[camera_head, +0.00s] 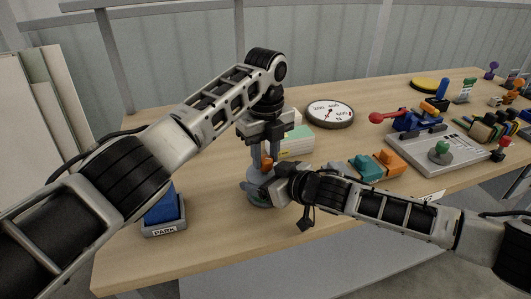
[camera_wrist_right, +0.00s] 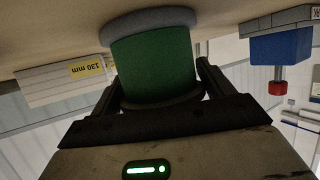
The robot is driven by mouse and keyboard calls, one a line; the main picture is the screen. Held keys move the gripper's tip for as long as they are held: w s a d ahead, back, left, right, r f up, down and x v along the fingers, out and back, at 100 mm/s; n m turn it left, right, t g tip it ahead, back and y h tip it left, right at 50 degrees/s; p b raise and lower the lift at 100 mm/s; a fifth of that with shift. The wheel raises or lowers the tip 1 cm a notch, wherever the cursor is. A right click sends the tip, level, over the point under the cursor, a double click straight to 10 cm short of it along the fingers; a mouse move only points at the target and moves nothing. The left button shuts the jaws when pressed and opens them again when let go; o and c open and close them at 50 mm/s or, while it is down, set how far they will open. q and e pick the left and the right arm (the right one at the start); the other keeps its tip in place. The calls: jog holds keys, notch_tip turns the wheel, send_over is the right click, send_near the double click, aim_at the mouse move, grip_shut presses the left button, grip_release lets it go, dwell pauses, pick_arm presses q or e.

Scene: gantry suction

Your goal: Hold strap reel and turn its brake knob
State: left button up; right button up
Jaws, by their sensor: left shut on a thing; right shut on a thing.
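The strap reel (camera_head: 258,198) stands on the near part of the table, mostly covered by my grippers in the head view. In the right wrist view its green drum (camera_wrist_right: 155,68) and grey flange (camera_wrist_right: 148,20) show. My right gripper (camera_head: 276,186) comes in low from the right and is shut on the drum, one finger on each side (camera_wrist_right: 158,85). The knob's turn angle cannot be told.
A blue piece in a PARK stand (camera_head: 165,228) is at the left. A pale block (camera_head: 298,143) and a round dial (camera_head: 330,113) stand behind. Teal (camera_head: 366,167) and orange (camera_head: 390,163) blocks and a grey plate (camera_head: 425,155) lie right. The near-left tabletop is clear.

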aim_at(266, 158)
dwell(0.3)
pick_arm(q)
jog(key=o, duration=0.7)
notch_tip(266, 158, up, 12)
dwell(0.3)
pick_arm(e)
jog(key=o, duration=1.5)
